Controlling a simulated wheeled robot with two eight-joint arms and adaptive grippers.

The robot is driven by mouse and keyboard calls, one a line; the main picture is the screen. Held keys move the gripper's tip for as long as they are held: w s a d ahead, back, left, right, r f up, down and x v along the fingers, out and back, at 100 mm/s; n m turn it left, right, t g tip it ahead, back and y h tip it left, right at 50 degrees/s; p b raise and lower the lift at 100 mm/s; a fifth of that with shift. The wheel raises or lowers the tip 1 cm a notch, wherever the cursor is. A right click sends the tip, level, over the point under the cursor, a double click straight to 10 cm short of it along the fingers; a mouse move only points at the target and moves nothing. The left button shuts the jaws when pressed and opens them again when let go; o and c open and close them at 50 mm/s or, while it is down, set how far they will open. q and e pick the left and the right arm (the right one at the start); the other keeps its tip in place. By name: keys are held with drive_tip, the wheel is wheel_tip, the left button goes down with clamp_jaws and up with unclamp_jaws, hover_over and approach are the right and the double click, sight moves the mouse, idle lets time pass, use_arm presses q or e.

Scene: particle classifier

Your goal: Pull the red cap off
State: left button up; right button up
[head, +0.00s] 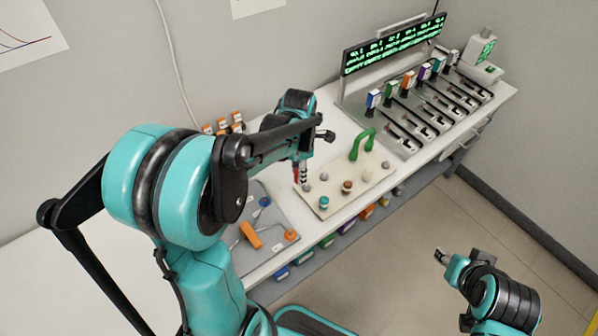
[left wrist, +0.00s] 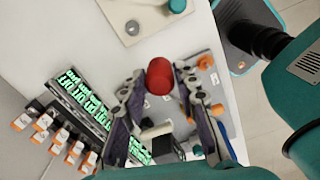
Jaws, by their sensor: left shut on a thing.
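The red cap (left wrist: 160,76) is a rounded red piece between the fingertips of my left gripper (left wrist: 158,80) in the left wrist view. The fingers are shut on it. In the head view my left gripper (head: 301,172) points down by the left end of a beige board (head: 338,198), with a little red showing at its tip. What lies under the cap is hidden. My right gripper (head: 441,257) is over the floor at the lower right, away from the bench; its fingers are too small to read.
The board carries a green handle (head: 362,143), a teal-topped piece (head: 323,202), a brown-topped piece (head: 347,186) and grey knobs. A grey mat with an orange-handled tool (head: 251,235) lies to its left. A rack of coloured modules (head: 408,82) and a green-text display (head: 393,46) stand behind right.

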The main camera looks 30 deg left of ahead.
use_arm(q)
drive_tip(key=shift+r+p, duration=0.9)
drive_tip(key=shift+r, duration=0.5)
wheel_tip(320, 180, up, 3)
drive_tip(key=shift+r+p, duration=0.1)
drive_tip(key=shift+p, duration=1.15)
